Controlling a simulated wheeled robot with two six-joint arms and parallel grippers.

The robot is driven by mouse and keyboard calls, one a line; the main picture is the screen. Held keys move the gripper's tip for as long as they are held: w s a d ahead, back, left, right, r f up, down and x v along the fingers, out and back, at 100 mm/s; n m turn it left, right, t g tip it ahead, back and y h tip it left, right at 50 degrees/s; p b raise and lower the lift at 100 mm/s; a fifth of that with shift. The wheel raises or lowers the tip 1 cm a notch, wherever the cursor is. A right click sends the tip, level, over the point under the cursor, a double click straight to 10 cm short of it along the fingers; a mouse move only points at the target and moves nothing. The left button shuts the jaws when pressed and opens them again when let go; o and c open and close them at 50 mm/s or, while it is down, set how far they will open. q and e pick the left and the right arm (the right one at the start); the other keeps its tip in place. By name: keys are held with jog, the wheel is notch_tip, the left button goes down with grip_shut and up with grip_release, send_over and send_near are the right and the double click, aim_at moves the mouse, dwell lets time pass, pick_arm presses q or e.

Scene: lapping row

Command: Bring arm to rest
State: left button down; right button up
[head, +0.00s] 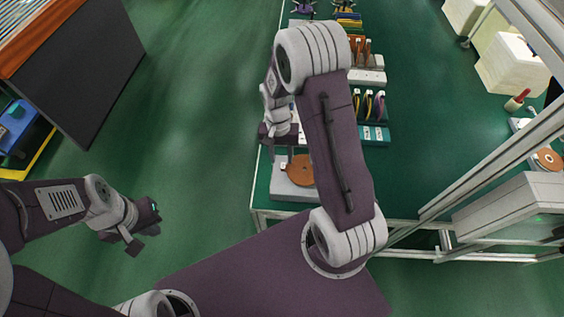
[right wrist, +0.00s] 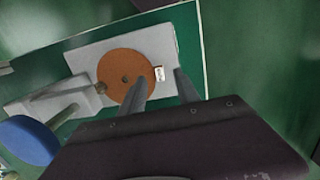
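My right arm reaches over the green bench (head: 420,180) from its near end. The right gripper (head: 281,153) points down above the near left corner, beside a copper-brown disc (head: 300,170) on a light grey block (head: 287,188). The disc (right wrist: 118,68) lies beyond the fingertips. My left gripper (head: 143,240) hangs at the lower left over the open floor, away from the bench. Its fingers look apart and empty.
A row of racks and blocks (head: 372,135) runs back along the bench's left side. A metal frame (head: 470,135) stands at the right. A dark panel (head: 85,75) and a blue-yellow bin (head: 20,135) are at the left. The green floor (head: 195,120) between is clear.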

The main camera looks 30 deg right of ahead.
jog(key=r, duration=0.5)
jog(key=shift+w, duration=0.25)
